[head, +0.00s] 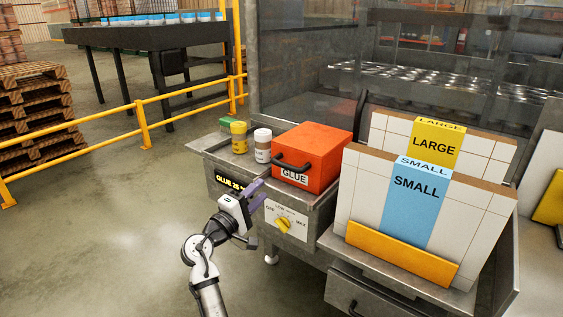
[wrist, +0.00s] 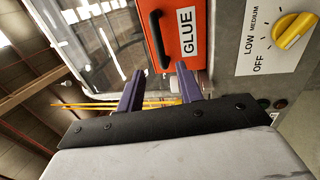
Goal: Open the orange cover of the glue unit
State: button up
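The orange cover (head: 318,150) of the glue unit (head: 303,196) is down, a box shape with a white GLUE label and a black handle (head: 290,163) on its front. In the wrist view the orange cover (wrist: 185,15) is at the top, with the black handle (wrist: 160,40) left of the label. My gripper (head: 260,192) is in front of the unit, left of and below the handle, apart from it. In the wrist view its two purple fingers (wrist: 157,85) are spread with nothing between them.
A yellow knob (head: 283,224) is on the front panel below the cover. A yellow-lidded jar (head: 239,138) and a white-lidded jar (head: 263,145) stand left of the cover. LARGE and SMALL carton stacks (head: 415,200) stand right. Open floor lies left.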

aim_at(284, 167)
jog(key=p+x, duration=0.1)
jog(key=x, duration=0.5)
jog(key=p+x, duration=0.2)
jog(key=x, duration=0.4)
jog(key=shift+r, duration=0.25)
jog(key=shift+w+d+p, duration=0.25)
jog(key=shift+w+p, duration=0.05)
jog(key=shift+w, duration=0.15)
grip_shut()
